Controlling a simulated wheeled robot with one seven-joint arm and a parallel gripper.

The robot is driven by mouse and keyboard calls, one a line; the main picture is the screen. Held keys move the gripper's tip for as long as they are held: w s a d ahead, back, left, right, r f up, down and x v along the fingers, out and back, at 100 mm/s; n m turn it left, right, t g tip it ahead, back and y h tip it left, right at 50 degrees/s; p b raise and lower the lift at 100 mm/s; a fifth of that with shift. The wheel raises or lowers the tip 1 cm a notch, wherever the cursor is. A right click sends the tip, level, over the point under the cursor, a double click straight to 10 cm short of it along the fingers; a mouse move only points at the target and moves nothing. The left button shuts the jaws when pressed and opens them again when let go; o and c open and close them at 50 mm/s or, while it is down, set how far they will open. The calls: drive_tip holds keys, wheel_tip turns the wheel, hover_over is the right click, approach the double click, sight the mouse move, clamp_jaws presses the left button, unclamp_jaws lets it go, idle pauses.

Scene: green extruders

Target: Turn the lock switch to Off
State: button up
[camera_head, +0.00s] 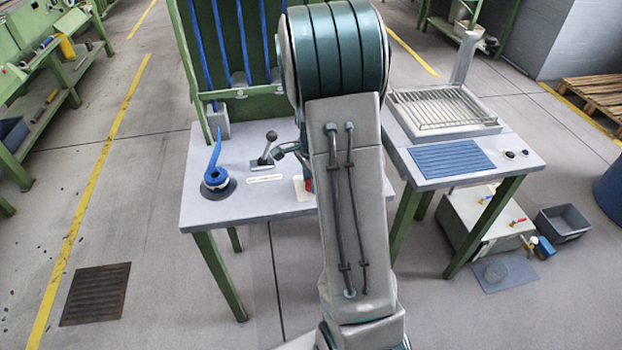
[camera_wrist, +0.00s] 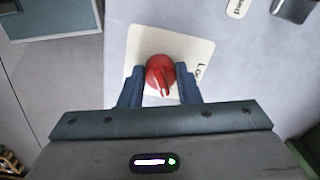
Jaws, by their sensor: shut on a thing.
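The lock switch is a round red knob (camera_wrist: 158,72) with a raised handle ridge, on a cream label plate (camera_wrist: 196,50) on the grey table top. In the wrist view the ridge points down and slightly right. My gripper (camera_wrist: 160,82) has its two blue fingers on either side of the knob, shut on it. The plate's lettering is mostly cut off or hidden; only the start of a word shows at its right edge. In the head view a bit of the red switch (camera_head: 308,184) shows beside my arm, which hides the rest.
On the same table (camera_head: 215,215) stand a black lever (camera_head: 268,148) left of my arm and a blue-handled device (camera_head: 215,170) at the left. A green frame with blue bars (camera_head: 245,50) rises behind. A second table (camera_head: 425,165) with a grill rack (camera_head: 443,108) stands right.

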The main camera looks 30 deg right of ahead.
drive_tip(key=o, duration=1)
drive_tip(key=r, duration=0.9)
drive_tip(key=r+p, duration=0.1)
drive_tip(key=r, duration=0.4)
drive_tip(key=shift+s, duration=0.3)
drive_tip(key=s+a+r+n+p, duration=0.1)
drive_tip(key=s+a+r+n, duration=0.1)
drive_tip(key=s+a+n, duration=0.2)
drive_tip(key=s+a+r+n+t+p, duration=0.1)
drive_tip(key=s+a+r+n+p, duration=0.1)
drive_tip(key=s+a+n, duration=0.3)
drive_tip(key=s+a+r+n+t+p, duration=0.1)
drive_tip(key=s+a+r+n, duration=0.1)
drive_tip(key=s+a+n, duration=0.3)
drive_tip(key=shift+s+r+n, duration=0.2)
drive_tip(key=shift+s+n, duration=1.5)
drive_tip(key=shift+s, duration=0.4)
